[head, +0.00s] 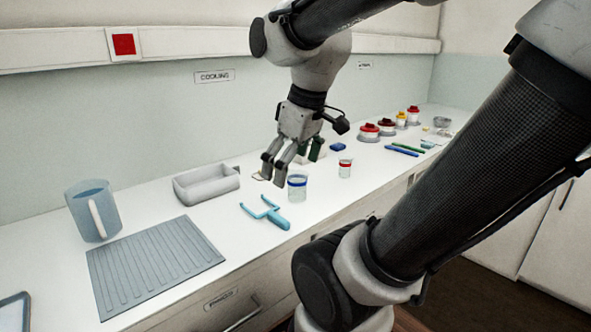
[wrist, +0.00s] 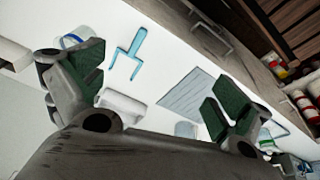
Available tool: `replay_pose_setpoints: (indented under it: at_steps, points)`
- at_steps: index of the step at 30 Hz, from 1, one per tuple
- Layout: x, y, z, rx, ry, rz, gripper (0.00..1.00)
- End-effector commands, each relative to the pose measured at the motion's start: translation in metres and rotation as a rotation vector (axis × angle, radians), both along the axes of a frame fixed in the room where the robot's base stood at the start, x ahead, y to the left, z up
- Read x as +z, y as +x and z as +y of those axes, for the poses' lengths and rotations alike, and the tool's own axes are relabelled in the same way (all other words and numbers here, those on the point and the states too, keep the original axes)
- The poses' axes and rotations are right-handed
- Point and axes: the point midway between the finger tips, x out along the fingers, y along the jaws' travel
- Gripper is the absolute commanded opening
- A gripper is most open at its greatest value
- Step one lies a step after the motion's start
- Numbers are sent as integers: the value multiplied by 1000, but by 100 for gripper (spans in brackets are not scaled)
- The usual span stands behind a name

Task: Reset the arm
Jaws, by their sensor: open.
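My gripper (head: 276,172) hangs over the white counter, its fingers pointing down. It is open, and the wrist view shows its two green-padded fingers (wrist: 160,95) spread wide with nothing between them. My arm reaches in from the upper right in the head view. A clear beaker with a blue band (head: 297,187) stands just right of the fingertips. In the wrist view part of the blue-banded beaker (wrist: 72,40) shows behind the left finger.
A blue two-pronged tool (head: 268,212), grey tray (head: 207,183), ribbed mat (head: 152,262) and jug (head: 94,211) lie to the left. A red-banded beaker (head: 345,168), pens (head: 404,149) and several coloured-lid jars (head: 386,127) are to the right. The wall is behind.

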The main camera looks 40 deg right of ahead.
Motion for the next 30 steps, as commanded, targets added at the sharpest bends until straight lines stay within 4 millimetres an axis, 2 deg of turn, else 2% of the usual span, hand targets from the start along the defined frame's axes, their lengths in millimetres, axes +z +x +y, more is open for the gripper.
replay_pose_setpoints:
  at_steps: [3, 8, 30]
  points:
    - [1, -14, 5, -174, 31, -64, 100]
    - [1, -21, 7, -292, 62, -100, 100]
    - [1, -21, 7, -304, 67, -100, 100]
